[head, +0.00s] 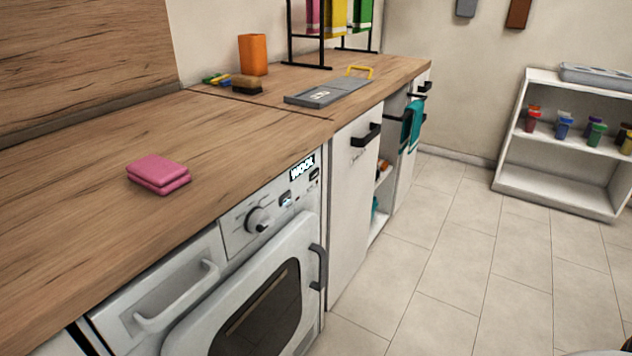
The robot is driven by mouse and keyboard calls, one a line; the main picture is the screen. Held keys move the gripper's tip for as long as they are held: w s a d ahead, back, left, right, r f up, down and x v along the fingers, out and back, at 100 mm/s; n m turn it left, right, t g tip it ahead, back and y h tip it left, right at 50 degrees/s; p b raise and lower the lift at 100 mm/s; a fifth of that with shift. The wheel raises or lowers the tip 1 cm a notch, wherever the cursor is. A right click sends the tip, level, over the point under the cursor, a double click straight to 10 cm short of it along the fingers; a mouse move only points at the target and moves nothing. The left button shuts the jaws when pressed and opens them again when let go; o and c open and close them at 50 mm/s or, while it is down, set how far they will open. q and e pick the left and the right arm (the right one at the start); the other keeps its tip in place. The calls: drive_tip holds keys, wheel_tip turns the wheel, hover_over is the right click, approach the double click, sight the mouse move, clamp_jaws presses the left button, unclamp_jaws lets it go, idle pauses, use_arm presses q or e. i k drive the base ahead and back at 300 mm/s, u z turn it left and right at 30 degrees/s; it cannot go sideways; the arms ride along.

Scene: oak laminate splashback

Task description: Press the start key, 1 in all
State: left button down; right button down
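The white front-loading appliance (185,318) stands under the wooden counter, with its door shut. Its control panel carries a round knob (259,220), a small lit key or indicator (285,199), a dark key (314,175) and a lit display (302,168). The labels are too small to read, so I cannot tell which part is the start key. Neither of my grippers is in view, and nothing covers the panel.
A white shelf (555,190) stands right; the tiled floor (430,265) is clear.

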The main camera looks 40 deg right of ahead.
sight(315, 172)
drive_tip(key=z, duration=0.2)
drive_tip(key=k, duration=0.25)
drive_tip(key=z, duration=1.05)
drive_tip(key=k, duration=1.1)
drive_tip(key=z, duration=0.8)
drive_tip(key=i, duration=0.6)
drive_tip(key=u, duration=1.1)
drive_tip(key=i, duration=1.15)
drive_tip(key=u, duration=0.95)
